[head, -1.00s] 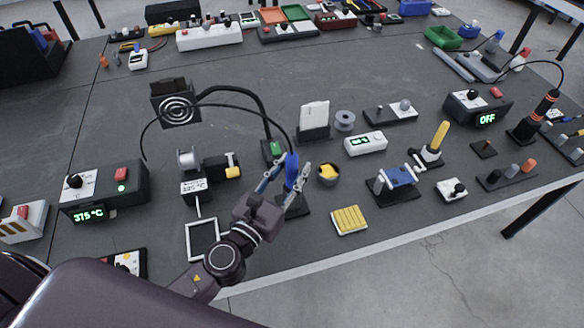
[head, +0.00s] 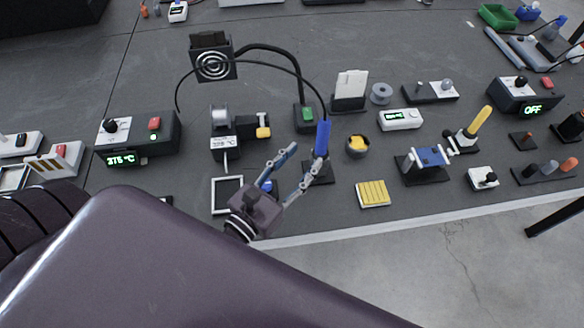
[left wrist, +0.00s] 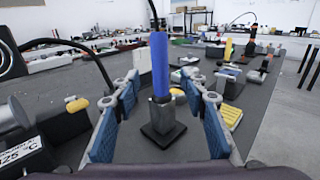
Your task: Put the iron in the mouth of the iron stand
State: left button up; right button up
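In the left wrist view the blue handle (left wrist: 160,65) rises from the top of the stand block (left wrist: 163,122); the iron's tip is hidden inside. My left gripper (head: 306,158) is open, on the near left side of the iron. In the left wrist view its fingers spread to either side of the handle, with the handle beyond them and clear gaps showing. My right gripper is not in view.
A station reading 375 °C (head: 138,138) is at left, a round fan (head: 212,65) behind. A white frame (head: 227,194), a yellow sponge (head: 373,193), a yellow tin (head: 357,146) and a blue board in a holder (head: 428,157) are nearby. The table's front edge is close.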

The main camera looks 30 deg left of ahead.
pick_arm(q)
jog(key=shift+s+a, duration=0.15)
jog(key=shift+s, duration=0.6)
jog(key=shift+s+a, duration=0.15)
jog(key=shift+s, duration=0.6)
notch_tip(320, 180, up, 10)
jog(key=p, duration=0.9)
